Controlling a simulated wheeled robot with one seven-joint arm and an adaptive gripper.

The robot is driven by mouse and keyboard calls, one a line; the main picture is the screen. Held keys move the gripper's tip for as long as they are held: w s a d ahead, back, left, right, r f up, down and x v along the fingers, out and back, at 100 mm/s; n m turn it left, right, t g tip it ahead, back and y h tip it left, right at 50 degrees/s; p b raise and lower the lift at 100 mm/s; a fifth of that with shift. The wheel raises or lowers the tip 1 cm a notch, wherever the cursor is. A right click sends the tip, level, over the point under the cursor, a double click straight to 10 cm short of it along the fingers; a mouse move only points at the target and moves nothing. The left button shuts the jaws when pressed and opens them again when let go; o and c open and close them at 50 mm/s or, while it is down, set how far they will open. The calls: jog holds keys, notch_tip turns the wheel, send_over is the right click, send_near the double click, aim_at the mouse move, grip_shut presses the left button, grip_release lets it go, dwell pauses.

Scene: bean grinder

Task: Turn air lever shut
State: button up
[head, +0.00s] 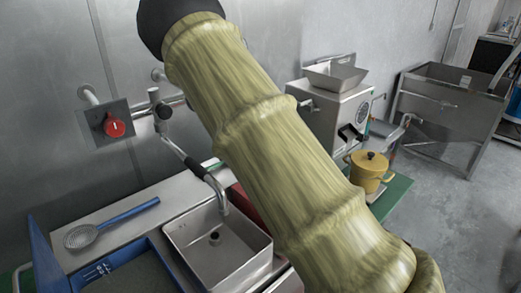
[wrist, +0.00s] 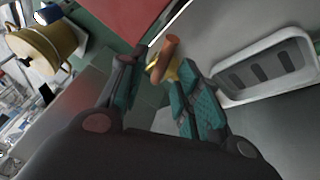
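In the wrist view, a small lever with an orange-brown handle (wrist: 170,48) and a brass-coloured body lies just beyond and between my fingertips; it looks like the air lever. My gripper (wrist: 160,72) is open, with one finger on each side and a gap between them. The lever's lower part is partly hidden by the right finger, and I cannot tell whether either finger touches it. In the head view, my sleeved arm crosses the middle and hides the lever and my gripper.
A yellow pot (head: 369,170) stands on a green surface; it also shows in the wrist view (wrist: 40,46). A metal sink (head: 185,235), a blue slotted spoon (head: 110,222), a red wall knob (head: 115,127) and a grinder (head: 322,110) are around. A pale slotted tray (wrist: 230,88) sits right of my fingers.

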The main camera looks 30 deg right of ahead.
jog(key=v, duration=1.1)
jog(key=shift+r, duration=0.2)
jog(key=shift+a, duration=0.1)
jog(key=shift+s, duration=0.1)
jog(key=c, duration=0.6)
jog(key=shift+s+d+m, duration=0.2)
jog(key=shift+d+m, duration=0.1)
jog(key=shift+d, duration=0.15)
grip_shut()
jog(key=s+d+f+m+t+y+b, duration=0.5)
jog(key=s+d+m+t+y, duration=0.55)
jog(key=m, duration=0.75)
jog(key=shift+g+y, duration=0.35)
jog(key=shift+g, duration=0.6)
jog(key=shift+s+d+f+p+x, duration=0.15)
jog(key=shift+p+x, duration=0.25)
jog(key=shift+x, duration=1.55)
jog(key=shift+s+f+p+x, duration=0.15)
jog(key=shift+p+x, duration=0.25)
jog(key=shift+x, duration=1.55)
jog(key=shift+d+f+p+x, duration=0.1)
jog(key=shift+f+p+x, duration=0.25)
jog(key=shift+x, duration=1.55)
